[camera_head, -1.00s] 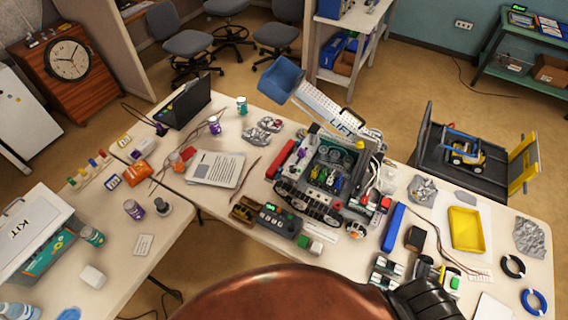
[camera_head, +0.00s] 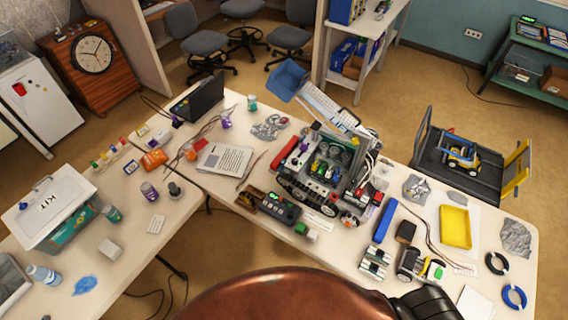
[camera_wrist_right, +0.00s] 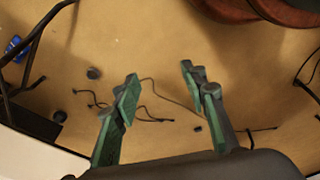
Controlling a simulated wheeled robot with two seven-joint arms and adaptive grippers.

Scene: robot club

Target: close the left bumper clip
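A tracked club robot (camera_head: 325,172) stands on the long table in the head view, with a white lift arm and blue scoop (camera_head: 287,76) raised at its back left. A red bar (camera_head: 284,152) lies along its left side, and red and black parts sit at its right front. The left bumper clip is too small to make out, and I cannot tell whether it is open. My right gripper (camera_wrist_right: 158,82) shows in the right wrist view, its green-padded fingers wide apart and empty above the floor. My left gripper is not in view.
A controller box (camera_head: 281,207), a blue bar (camera_head: 385,221), a yellow tray (camera_head: 455,226) and small parts crowd the table around the robot. A kit box (camera_head: 60,218) stands on the left table. In the wrist view, thin cables lie on the floor.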

